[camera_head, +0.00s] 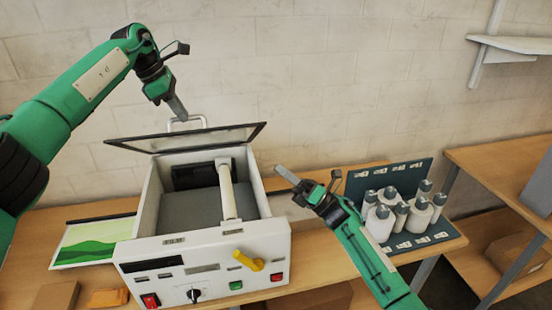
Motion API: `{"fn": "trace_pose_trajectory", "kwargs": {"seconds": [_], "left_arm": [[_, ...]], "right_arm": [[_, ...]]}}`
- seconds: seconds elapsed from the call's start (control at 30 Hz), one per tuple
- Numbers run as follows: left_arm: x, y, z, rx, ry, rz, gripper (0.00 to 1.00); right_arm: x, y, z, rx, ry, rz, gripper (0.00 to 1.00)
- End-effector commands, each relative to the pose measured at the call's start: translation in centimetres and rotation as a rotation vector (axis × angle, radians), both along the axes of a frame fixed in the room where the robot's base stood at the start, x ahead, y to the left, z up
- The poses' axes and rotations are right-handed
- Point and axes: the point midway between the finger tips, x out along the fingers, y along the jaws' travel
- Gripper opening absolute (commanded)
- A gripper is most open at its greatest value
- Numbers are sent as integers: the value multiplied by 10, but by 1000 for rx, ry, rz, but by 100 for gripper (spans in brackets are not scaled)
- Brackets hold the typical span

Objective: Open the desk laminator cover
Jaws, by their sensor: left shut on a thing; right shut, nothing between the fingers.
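The laminator (200,250) is a white box with a front control panel and a yellow crank (244,262). Its dark-framed clear cover (190,139) is raised at the back, seen nearly edge-on, with the inside showing. A pale loop handle (202,119) stands on the cover's far edge. My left gripper (179,112) reaches down to this handle and is shut on it. My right gripper (285,172) is shut and empty, right of the laminator's body and apart from it. Inside, a white roller (227,188) and a grey bed (190,210) are visible.
The laminator stands on a wooden table (30,225). A green landscape sheet (92,243) lies at its left. A dark rack of white bottles (400,215) stands at the right, near my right arm. A block wall is behind. A wooden shelf unit (500,165) is at far right.

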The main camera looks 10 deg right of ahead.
Motion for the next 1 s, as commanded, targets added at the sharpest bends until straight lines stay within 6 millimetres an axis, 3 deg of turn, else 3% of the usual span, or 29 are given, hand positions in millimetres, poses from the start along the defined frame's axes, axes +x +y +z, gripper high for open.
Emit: {"fn": "trace_pose_trajectory", "kwargs": {"seconds": [0.4, 0.7, 1.0], "left_arm": [[2, 2, -6, 4, 0, 7, 0], [2, 2, -6, 4, 0, 7, 0], [2, 2, -6, 4, 0, 7, 0]], "right_arm": [[36, 61, 50, 2, 0, 0, 0], [57, 60, 77, 0, 4, -1, 0], [60, 60, 81, 2, 4, -1, 0]]}}
